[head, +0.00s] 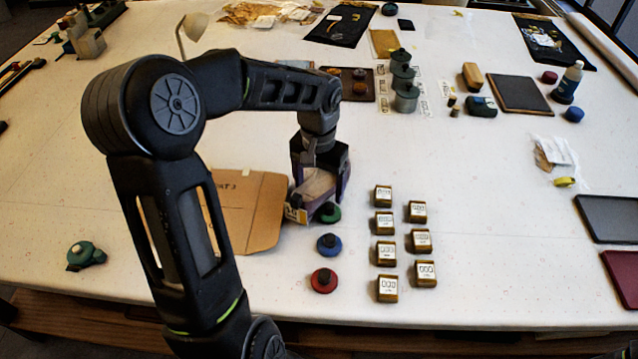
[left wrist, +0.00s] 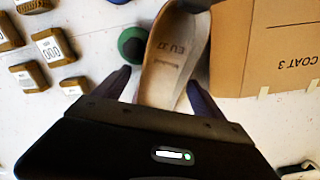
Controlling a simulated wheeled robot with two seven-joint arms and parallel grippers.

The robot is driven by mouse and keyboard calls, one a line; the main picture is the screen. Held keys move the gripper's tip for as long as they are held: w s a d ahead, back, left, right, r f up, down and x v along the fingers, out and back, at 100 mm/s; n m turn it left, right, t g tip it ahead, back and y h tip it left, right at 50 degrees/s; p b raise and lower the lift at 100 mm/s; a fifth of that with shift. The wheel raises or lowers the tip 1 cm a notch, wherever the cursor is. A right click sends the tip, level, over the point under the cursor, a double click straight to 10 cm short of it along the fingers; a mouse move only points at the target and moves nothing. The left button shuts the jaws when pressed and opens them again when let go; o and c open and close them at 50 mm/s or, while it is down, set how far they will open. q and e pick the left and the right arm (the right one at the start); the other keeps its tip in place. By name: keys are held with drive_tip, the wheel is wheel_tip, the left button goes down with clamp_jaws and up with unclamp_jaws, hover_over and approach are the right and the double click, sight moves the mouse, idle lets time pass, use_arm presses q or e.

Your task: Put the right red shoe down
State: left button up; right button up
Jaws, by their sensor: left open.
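A shoe (left wrist: 176,62) with a tan insole marked "EU 37" lies between the fingers of my left gripper (left wrist: 160,92) in the left wrist view. Its insole also shows in the head view (head: 315,184), under my left gripper (head: 318,192), near the table's front middle. The gripper is open, with one finger on each side of the shoe. The outer sides of the shoe are mostly hidden, so its red colour does not show. My right gripper is not in view.
A cardboard piece (head: 262,205) marked "COAT 3" lies beside the shoe. Green (head: 328,212), blue (head: 329,245) and red (head: 323,280) round pieces line up nearby. Several labelled brown blocks (head: 384,223) stand to the right.

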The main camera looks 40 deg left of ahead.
sight(319, 191)
use_arm(q)
wheel_tip(319, 191, up, 12)
drive_tip(key=b, duration=0.1)
drive_tip(key=shift+r, duration=0.15)
idle(0.5)
idle(0.6)
